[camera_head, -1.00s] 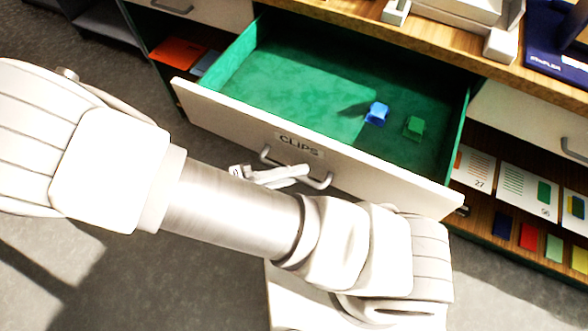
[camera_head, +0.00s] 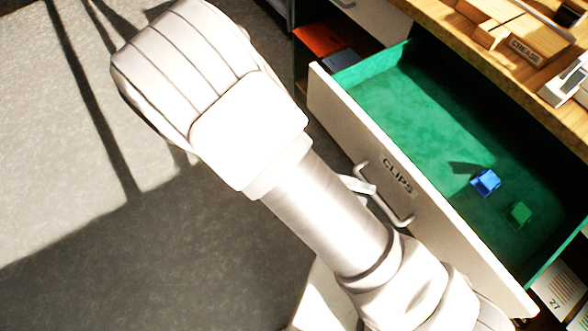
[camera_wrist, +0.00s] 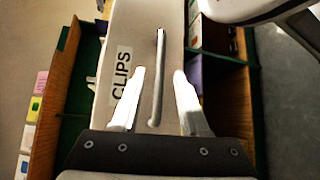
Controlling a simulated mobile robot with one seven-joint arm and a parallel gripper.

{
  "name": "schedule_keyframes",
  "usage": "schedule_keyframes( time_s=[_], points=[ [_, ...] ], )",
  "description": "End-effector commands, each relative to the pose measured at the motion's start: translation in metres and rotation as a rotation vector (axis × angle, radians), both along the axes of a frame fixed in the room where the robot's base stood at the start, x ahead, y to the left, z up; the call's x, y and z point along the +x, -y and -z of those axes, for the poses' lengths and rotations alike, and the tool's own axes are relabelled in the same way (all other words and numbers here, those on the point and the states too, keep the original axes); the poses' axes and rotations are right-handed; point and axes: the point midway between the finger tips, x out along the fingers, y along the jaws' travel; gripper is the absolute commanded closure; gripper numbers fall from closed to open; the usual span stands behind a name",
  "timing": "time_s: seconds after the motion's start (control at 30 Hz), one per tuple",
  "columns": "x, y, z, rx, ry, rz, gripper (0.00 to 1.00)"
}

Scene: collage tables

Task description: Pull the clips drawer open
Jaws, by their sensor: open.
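The clips drawer (camera_head: 335,112) stands pulled out, with its green-lined inside showing in the head view. A blue clip (camera_head: 485,182) and a green clip (camera_head: 519,214) lie inside it. Its white front carries the label CLIPS and a grey bar handle (camera_head: 407,219). In the wrist view the handle (camera_wrist: 159,75) runs between the two fingers of my gripper (camera_wrist: 154,95), which are apart. A gap shows on each side of the bar. In the head view my arm hides most of the gripper.
The wooden desk top (camera_head: 440,20) lies beyond the drawer, with a wooden box marked CREASE (camera_head: 526,50) on it. A shelf with an orange sheet (camera_head: 318,40) is at the drawer's left. Grey floor (camera_head: 60,150) is open at the left.

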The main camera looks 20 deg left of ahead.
Motion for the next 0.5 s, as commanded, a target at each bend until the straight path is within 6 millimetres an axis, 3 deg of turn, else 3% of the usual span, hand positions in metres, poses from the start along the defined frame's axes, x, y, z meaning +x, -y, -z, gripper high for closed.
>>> schedule_keyframes(
  time_s=[0.3,0.5],
  points=[
    [-0.014,-0.073,-0.011,0.002,-0.001,-0.003,0.55],
    [-0.020,-0.106,-0.016,0.001,-0.001,-0.001,0.55]
  ],
)
